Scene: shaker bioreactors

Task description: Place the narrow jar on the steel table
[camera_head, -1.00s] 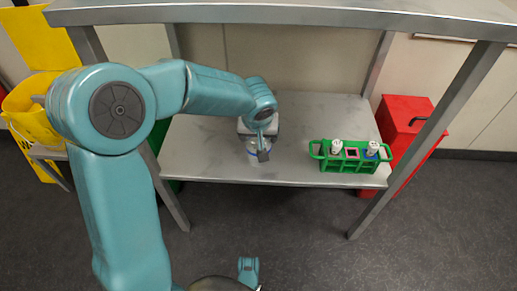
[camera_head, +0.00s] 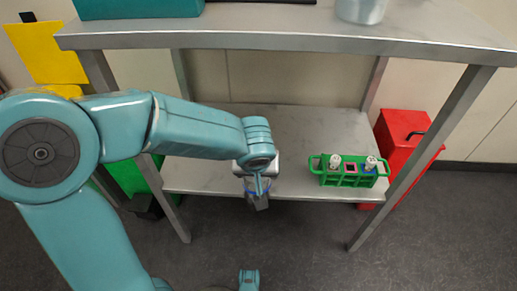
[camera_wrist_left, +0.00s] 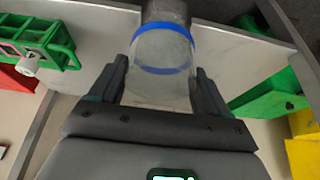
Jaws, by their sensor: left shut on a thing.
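The steel table has an upper top (camera_head: 290,40) and a lower shelf (camera_head: 290,140). My left gripper (camera_head: 258,198) is at the front edge of the lower shelf, pointing down. The narrow jar, clear with a blue band, is mostly hidden by the gripper in the head view. In the left wrist view the jar (camera_wrist_left: 160,85) sits between the two fingers of my left gripper (camera_wrist_left: 160,88), which is shut on it. Whether the jar touches the shelf edge cannot be told. My right gripper is not in view.
A green rack (camera_head: 348,178) with small capped vials stands on the right of the lower shelf. A red bin (camera_head: 400,140) is at the right. A metal vessel (camera_head: 361,10) and a teal box (camera_head: 135,8) stand on the upper top. The shelf's middle is clear.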

